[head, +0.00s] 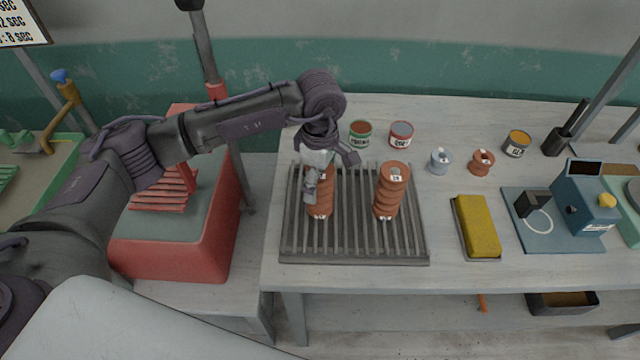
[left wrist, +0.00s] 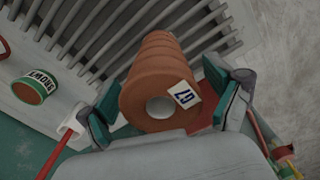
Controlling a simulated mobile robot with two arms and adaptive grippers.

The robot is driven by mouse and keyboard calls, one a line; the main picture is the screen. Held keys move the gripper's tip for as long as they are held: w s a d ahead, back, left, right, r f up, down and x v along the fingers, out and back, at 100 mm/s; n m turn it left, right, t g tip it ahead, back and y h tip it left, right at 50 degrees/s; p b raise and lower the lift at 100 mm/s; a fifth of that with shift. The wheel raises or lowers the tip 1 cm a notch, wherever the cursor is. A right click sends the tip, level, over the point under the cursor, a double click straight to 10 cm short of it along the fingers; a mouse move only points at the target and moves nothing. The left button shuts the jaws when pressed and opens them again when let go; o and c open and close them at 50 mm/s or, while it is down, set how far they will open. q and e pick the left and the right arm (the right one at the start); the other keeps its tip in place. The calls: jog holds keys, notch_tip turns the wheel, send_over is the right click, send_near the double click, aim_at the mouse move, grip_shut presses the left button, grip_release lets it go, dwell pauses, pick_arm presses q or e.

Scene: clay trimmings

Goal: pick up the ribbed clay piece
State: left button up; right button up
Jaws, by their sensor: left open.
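Two upright ribbed orange clay pieces stand on a dark slatted rack (head: 355,254). The left ribbed clay piece (head: 322,200) is partly hidden by my left gripper (head: 319,172); the right ribbed clay piece (head: 387,192) stands clear of it. My left gripper is open, at the upper part of the left piece. In the left wrist view a ribbed clay piece (left wrist: 152,72), with a pale round spot and a white tag on its near end, lies between the spread fingers. I cannot tell whether either finger touches it. My right gripper is not in view.
Behind the rack stand a green-labelled can (head: 360,132) and a red-labelled can (head: 401,135). To the right are two small spools, a yellow sponge (head: 478,226) and a blue device (head: 590,203). A red bin (head: 190,245) stands left of the table.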

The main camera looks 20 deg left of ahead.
pick_arm(q)
jog(key=c, duration=1.5)
grip_shut()
jog(key=shift+r, duration=0.2)
